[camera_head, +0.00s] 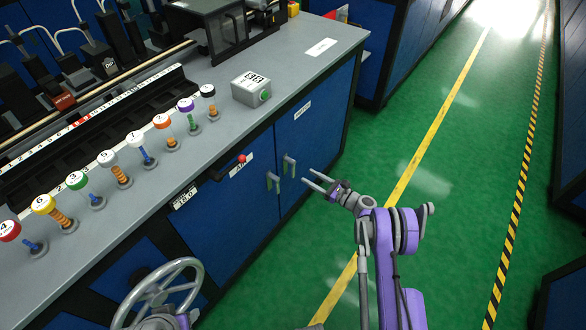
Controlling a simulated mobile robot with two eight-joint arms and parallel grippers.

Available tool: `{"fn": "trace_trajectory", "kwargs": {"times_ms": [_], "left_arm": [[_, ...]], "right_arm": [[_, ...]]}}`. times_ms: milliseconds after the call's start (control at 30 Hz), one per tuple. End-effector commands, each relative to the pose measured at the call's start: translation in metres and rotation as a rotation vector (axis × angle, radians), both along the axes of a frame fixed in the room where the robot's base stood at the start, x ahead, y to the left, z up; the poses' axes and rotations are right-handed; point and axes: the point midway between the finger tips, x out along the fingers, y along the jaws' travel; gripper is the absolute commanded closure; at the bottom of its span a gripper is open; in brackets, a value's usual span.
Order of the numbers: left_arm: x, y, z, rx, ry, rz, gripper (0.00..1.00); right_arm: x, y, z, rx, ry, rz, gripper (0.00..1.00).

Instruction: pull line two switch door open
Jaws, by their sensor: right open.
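Two blue cabinet doors form the front of the grey-topped bench, a left door (235,205) and a right door (318,125). Each has an upright grey handle near the seam between them: the left handle (272,182) and the right handle (290,166). Both doors look shut. Their small white labels are too small to read, so I cannot tell which is line two. My right gripper (307,176) is open and empty, its two fingers pointing left towards the right handle, seemingly a short gap away.
A grey handwheel (165,292) stands at the lower left. Several numbered, coloured-cap spindles and a grey box (250,90) stand on the bench top (290,60). Green floor (350,200) lies clear in front of the right door.

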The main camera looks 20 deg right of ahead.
Motion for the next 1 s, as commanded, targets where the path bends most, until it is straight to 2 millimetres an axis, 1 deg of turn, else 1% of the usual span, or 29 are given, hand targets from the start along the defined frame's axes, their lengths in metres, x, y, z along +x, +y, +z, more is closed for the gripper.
{"fn": "trace_trajectory", "kwargs": {"times_ms": [33,200,400,600,867,1000], "left_arm": [[0.000,0.000,-0.001,0.000,0.000,0.000,0.50],[0.000,0.000,-0.004,0.000,0.001,0.000,0.50],[0.001,0.000,-0.007,0.000,0.003,0.000,0.50],[0.001,0.000,-0.008,0.000,0.003,0.000,0.50],[0.001,0.000,-0.008,0.000,0.003,0.000,0.50],[0.001,0.000,-0.008,0.000,0.003,0.000,0.50]], "right_arm": [[0.008,0.008,0.000,0.000,0.000,0.003,0.50],[0.034,0.028,-0.001,-0.002,0.000,0.004,0.50],[0.058,0.046,-0.001,-0.003,0.000,0.002,0.50],[0.068,0.054,0.000,-0.004,0.000,0.001,0.50],[0.069,0.054,0.000,-0.004,0.000,0.001,0.50],[0.069,0.054,0.000,-0.004,0.000,0.001,0.75]]}}
